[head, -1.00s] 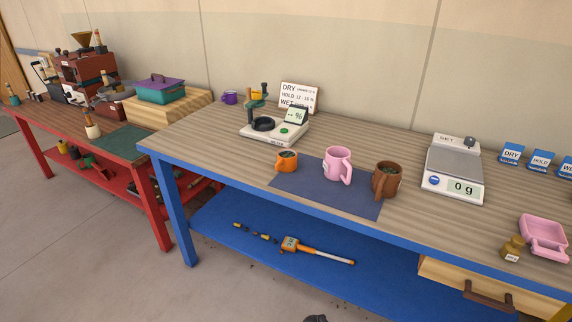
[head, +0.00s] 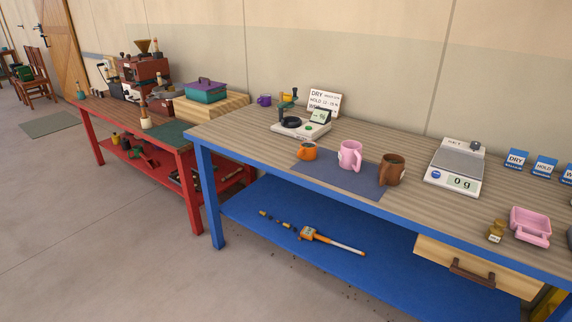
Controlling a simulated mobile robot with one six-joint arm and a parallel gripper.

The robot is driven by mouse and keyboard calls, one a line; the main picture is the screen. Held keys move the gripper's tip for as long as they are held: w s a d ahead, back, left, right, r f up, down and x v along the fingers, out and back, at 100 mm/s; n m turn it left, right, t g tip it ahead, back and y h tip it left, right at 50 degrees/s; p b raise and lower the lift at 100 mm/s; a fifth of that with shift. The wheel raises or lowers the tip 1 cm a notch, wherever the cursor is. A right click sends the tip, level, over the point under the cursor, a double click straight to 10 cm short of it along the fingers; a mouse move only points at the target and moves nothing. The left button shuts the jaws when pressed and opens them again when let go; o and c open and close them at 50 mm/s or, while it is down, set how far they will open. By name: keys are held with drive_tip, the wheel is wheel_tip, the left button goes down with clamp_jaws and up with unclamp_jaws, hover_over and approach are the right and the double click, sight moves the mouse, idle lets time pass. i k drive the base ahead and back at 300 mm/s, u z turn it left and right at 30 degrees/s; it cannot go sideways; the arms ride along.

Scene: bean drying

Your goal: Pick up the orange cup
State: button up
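The small orange cup (head: 307,151) stands upright on the blue-framed table (head: 270,143), at the left edge of a dark blue mat (head: 318,178). Its handle points to the left. Its opening looks dark inside. A taller pink mug (head: 350,155) stands to its right on the mat, and a brown mug (head: 391,170) with dark contents stands at the mat's right side. My gripper is not in view.
A moisture meter (head: 302,130) stands behind the orange cup. A scale (head: 455,167) reading 0 g stands at the right, near a pink tray (head: 530,226). A red bench (head: 190,180) is at the left. Open floor lies in front.

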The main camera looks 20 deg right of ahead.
sight(307, 151)
drive_tip(key=u, duration=0.2)
drive_tip(key=k, duration=0.75)
drive_tip(key=u, duration=0.8)
drive_tip(key=i, duration=0.7)
drive_tip(key=u, duration=0.45)
drive_tip(key=i, duration=1.55)
drive_tip(key=z, duration=0.7)
drive_tip(key=i, duration=0.65)
drive_tip(key=z, duration=0.2)
